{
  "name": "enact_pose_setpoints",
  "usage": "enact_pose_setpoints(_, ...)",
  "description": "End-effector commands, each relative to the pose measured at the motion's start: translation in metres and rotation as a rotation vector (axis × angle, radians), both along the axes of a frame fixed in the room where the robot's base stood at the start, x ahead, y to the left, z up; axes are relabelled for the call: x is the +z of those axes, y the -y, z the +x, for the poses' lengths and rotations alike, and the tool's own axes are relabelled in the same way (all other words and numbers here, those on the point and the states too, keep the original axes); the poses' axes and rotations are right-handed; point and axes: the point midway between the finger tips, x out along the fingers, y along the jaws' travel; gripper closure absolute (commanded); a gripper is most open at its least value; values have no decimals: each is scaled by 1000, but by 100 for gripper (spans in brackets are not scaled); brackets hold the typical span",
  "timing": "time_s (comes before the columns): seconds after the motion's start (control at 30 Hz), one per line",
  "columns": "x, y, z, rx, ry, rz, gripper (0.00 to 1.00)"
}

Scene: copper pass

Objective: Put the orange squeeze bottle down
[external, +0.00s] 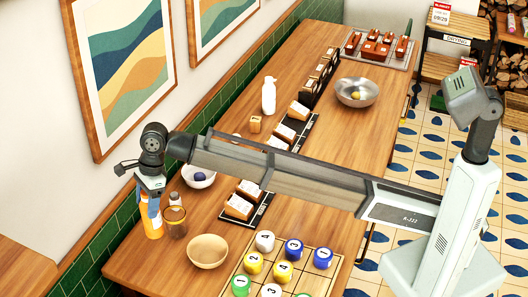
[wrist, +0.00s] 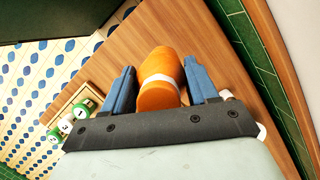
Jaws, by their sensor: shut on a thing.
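The orange squeeze bottle (external: 152,223) is near the left end of the wooden table in the external view, close to the wall side. My gripper (external: 148,200) is above and around it, pointing down, and is shut on it. In the wrist view the bottle (wrist: 159,92) is between the two blue fingers of my gripper (wrist: 160,88), with a pale band around it. I cannot tell whether its base touches the table.
An amber glass jar (external: 175,222) stands close to the right of the bottle. A wooden bowl (external: 208,251), a white bowl (external: 198,177) and a numbered ball board (external: 240,268) are nearby. A metal bowl (external: 370,94) and white bottle (external: 269,95) stand farther back. The wooden table (external: 135,268) has bare surface at its near left corner.

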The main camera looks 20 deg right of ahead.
Motion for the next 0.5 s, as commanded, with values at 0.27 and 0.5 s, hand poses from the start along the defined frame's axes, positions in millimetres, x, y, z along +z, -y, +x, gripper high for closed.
enact_pose_setpoints(0.27, -29, 1, 0, 0, 0, 0, 100)
enact_pose_setpoints(0.5, -65, 1, 0, 0, 0, 0, 100)
